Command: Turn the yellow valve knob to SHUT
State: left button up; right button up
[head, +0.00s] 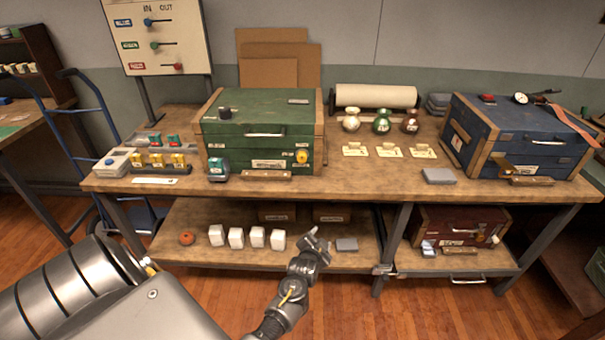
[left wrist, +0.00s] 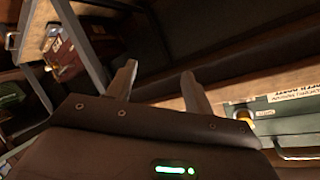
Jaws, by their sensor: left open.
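The yellow valve knob (head: 302,156) is on the right part of the front face of the green chest (head: 235,127), on the workbench. Small white labels sit above and below it; their words are too small to read in the head view. In the left wrist view a yellow knob (left wrist: 244,115) shows at the right, partly hidden by my gripper's body. My left gripper (head: 317,240) is below the benchtop edge, in front of the lower shelf, well below and apart from the knob. In the left wrist view its fingers (left wrist: 159,74) are spread and empty. My right gripper is not in view.
The benchtop (head: 345,185) juts out above my left gripper. White blocks (head: 257,237) and a grey block (head: 347,244) lie on the lower shelf. A wooden bar (head: 266,175) and a teal device (head: 218,171) are by the green chest. A blue chest (head: 520,140) stands at right.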

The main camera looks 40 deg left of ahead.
pick_arm(q)
jog(key=w+a+r+n+t+y+b, duration=0.1)
jog(key=a+r+y, duration=0.15)
jog(key=r, duration=0.35)
jog(key=w+a+r+t+y+b, duration=0.1)
jog(key=a+r, duration=0.3)
jog(key=r, duration=0.3)
jog(key=n+y, duration=0.1)
jog(key=y, duration=0.1)
send_near(302, 160)
jog(key=x, duration=0.8)
jog(key=shift+w+a, duration=0.1)
jog(key=shift+a, duration=0.05)
jog(key=shift+w+a, duration=0.4)
jog(key=shift+w, duration=0.1)
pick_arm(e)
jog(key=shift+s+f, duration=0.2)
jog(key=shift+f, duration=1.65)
pick_arm(q)
jog(key=shift+c, duration=0.4)
jog(key=c, duration=0.7)
jog(key=shift+d, duration=0.2)
jog(key=shift+c, duration=0.9)
jog(key=shift+a, duration=0.15)
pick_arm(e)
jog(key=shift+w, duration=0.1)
